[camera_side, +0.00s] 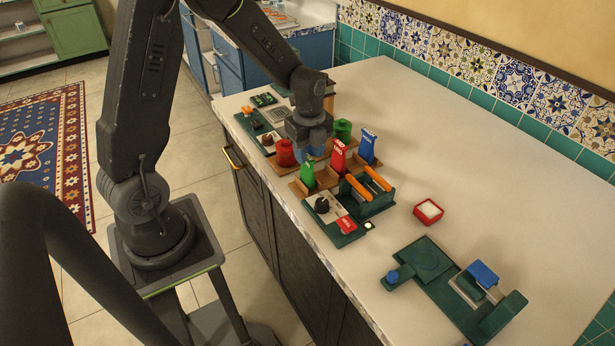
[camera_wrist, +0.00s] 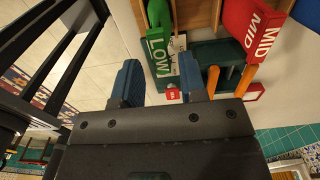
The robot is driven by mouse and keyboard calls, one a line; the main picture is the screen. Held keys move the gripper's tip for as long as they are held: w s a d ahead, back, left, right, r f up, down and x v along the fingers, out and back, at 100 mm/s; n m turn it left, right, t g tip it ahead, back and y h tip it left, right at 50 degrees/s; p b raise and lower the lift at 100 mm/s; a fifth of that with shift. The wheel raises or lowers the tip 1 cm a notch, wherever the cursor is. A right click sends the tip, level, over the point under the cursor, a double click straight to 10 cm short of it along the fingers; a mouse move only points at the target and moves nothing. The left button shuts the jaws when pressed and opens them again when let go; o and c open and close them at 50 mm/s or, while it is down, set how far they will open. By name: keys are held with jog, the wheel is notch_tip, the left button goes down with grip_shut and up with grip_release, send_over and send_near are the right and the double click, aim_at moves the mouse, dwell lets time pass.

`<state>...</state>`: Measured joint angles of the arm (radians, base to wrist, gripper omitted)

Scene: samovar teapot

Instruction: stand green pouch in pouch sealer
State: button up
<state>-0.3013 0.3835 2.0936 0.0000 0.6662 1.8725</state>
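The green pouch (camera_side: 307,175) stands upright in a wooden rack beside a red pouch. In the wrist view the green pouch (camera_wrist: 159,42), with a white "LOW" label, lies ahead of the gap between my fingers. My gripper (camera_side: 314,152) is above the rack, just behind the green pouch. In the wrist view its two blue fingers (camera_wrist: 161,80) are apart with nothing held between them. A dark green device with two orange bars (camera_side: 370,190), which looks like the pouch sealer, stands right of the green pouch; it also shows in the wrist view (camera_wrist: 216,57).
The red pouch (camera_side: 338,158) and blue pouch (camera_side: 366,146) stand close by. Red (camera_side: 285,153) and green (camera_side: 343,130) canisters flank my gripper. A red box (camera_side: 428,212) and another green device (camera_side: 424,260) are farther right. Open counter lies beyond.

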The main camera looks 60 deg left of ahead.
aim_at(307, 171)
notch_tip(307, 171, down, 6)
jog(key=shift+w+d+r, duration=0.1)
jog(key=shift+d+r, duration=0.05)
jog(key=shift+r, duration=0.05)
grip_shut()
dwell(0.4)
jog(key=shift+r, duration=0.15)
